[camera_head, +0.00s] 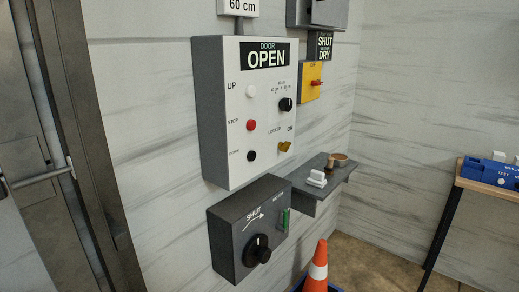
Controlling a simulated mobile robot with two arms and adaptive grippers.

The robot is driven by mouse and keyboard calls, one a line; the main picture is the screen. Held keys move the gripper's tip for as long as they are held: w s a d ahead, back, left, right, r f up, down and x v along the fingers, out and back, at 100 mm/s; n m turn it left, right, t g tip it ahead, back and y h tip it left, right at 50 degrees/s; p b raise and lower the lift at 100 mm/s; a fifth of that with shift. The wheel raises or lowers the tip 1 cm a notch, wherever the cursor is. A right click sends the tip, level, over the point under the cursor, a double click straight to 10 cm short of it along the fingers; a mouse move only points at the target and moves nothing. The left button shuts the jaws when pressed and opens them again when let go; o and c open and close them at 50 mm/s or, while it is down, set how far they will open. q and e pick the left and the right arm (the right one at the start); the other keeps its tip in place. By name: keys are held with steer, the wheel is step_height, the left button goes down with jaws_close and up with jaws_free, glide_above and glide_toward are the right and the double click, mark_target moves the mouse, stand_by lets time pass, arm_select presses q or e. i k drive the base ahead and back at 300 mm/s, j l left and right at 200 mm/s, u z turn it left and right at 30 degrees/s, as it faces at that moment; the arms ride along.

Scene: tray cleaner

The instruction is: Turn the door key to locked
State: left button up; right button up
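A white door control panel (238,120) in a grey housing hangs on the wall, with a sign reading DOOR OPEN at its top. A brass-coloured key (285,147) sits at its lower right, below the labels LOCKED and ON. The key is small in the picture, and I cannot tell exactly which mark it points to. Neither of my grippers is in view.
The panel also has a white, a red (250,125) and a black button, and a black selector knob (286,104). Below are a grey box with a dial (257,250), a small shelf (317,186) and an orange cone (317,268). A yellow switch box (310,76) is beside it.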

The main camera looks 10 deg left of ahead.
mark_target(283, 147)
steer(key=i+l+u, duration=0.2)
steer(key=u, duration=0.3)
steer(key=i+l+u, duration=0.15)
steer(key=l+u, duration=0.35)
